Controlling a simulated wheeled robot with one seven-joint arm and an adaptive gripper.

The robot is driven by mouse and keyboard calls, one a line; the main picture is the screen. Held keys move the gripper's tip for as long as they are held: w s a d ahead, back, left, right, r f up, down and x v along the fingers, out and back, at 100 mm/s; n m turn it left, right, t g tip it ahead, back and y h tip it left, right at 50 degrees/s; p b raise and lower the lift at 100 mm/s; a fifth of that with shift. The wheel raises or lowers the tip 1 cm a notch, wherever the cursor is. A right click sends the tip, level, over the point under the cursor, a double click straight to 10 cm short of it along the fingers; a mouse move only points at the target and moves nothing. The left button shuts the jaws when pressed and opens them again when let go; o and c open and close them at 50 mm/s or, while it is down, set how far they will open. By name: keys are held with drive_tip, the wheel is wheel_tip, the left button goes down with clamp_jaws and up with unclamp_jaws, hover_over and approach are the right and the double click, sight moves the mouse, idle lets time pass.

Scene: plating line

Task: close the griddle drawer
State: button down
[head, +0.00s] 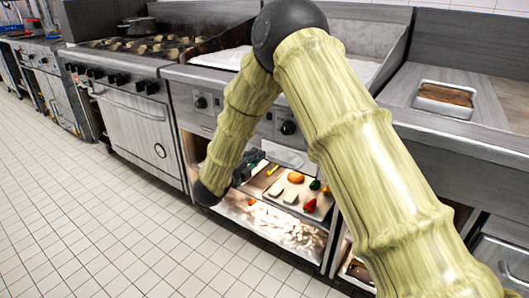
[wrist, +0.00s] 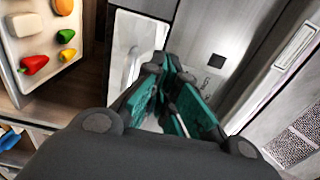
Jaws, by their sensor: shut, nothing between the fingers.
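The griddle (head: 222,58) stands behind my arm, with knobs along its steel front. A pale panel (head: 287,157) with a handle-like shape shows under the knobs; it appears to be the drawer front. In the wrist view a white panel (wrist: 130,35) with a long grey handle-like shape (wrist: 133,66) lies just beyond my fingers. My gripper (head: 254,158) is in front of the griddle's lower front, left of the pale panel. In the wrist view its teal-padded fingers (wrist: 166,66) are shut and empty. I cannot tell how far the drawer stands out or whether the fingers touch it.
Below, an open shelf holds a tray (head: 323,209) with a red pepper (head: 310,206), green pieces and an orange item. A range with an oven (head: 137,122) stands left. A counter with a filled pan (head: 445,97) is at right. The tiled floor (head: 110,225) is clear.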

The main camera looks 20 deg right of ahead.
drive_tip(key=p+v, duration=0.1)
drive_tip(key=v, duration=0.8)
drive_tip(key=s+d+f+n+y, duration=0.1)
drive_tip(key=s+f+n+y, duration=0.3)
drive_tip(key=f, duration=0.4)
drive_tip(key=s+d+f+n+y, duration=0.25)
drive_tip(key=f+n, duration=0.35)
drive_tip(key=f, duration=0.3)
drive_tip(key=s+f+n+y, duration=0.3)
drive_tip(key=s+f+n, duration=0.15)
drive_tip(key=f, duration=0.35)
drive_tip(key=s+d+f+n+g+y, duration=0.15)
drive_tip(key=s+f+n+g, duration=0.45)
drive_tip(key=s, duration=0.6)
drive_tip(key=s+d+f+n+g+y, duration=0.15)
drive_tip(key=s+f+n, duration=0.25)
drive_tip(key=s+f, duration=0.55)
drive_tip(key=s+d+r+n+g+y+p, duration=0.15)
drive_tip(key=s+n+g, duration=0.25)
drive_tip(key=s, duration=1.2)
wheel_tip(320, 180, up, 26)
drive_tip(key=p, duration=2.5)
drive_tip(key=shift+a, duration=0.25)
drive_tip(key=shift+w+r+m+t, duration=0.1)
drive_tip(key=shift+m+t, duration=0.15)
